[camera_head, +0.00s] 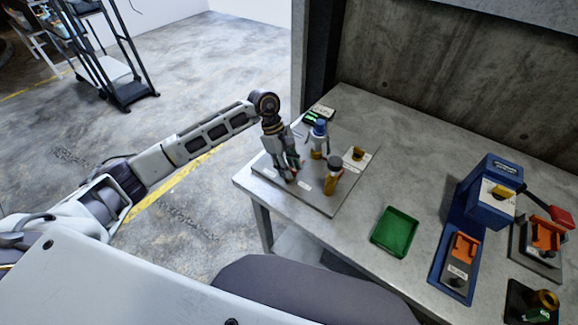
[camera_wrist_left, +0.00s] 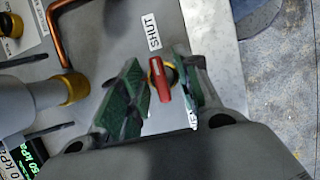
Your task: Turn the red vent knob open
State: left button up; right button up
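The red vent knob (camera_wrist_left: 159,82) shows in the left wrist view as a small red bar on a brass-coloured base. A white SHUT label (camera_wrist_left: 152,30) lies beside it on the grey plate. My left gripper (camera_wrist_left: 164,85) is open, with its green finger pads on both sides of the knob; whether either pad touches it I cannot tell. In the head view my left gripper (camera_head: 291,174) points down at the left part of the plate (camera_head: 318,203), and its fingers largely hide the knob there. My right gripper is not in view.
A blue-capped fitting (camera_head: 319,130) and an amber cylinder (camera_head: 332,181) stand close to my left gripper. A pressure display (camera_head: 320,115) sits behind. A copper pipe (camera_wrist_left: 56,35) runs near the fingers. To the right are a green tray (camera_head: 396,232) and a blue press (camera_head: 490,198).

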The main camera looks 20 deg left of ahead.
pick_arm(q)
jog(key=shift+c, duration=0.3)
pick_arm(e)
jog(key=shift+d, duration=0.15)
pick_arm(q)
grip_shut()
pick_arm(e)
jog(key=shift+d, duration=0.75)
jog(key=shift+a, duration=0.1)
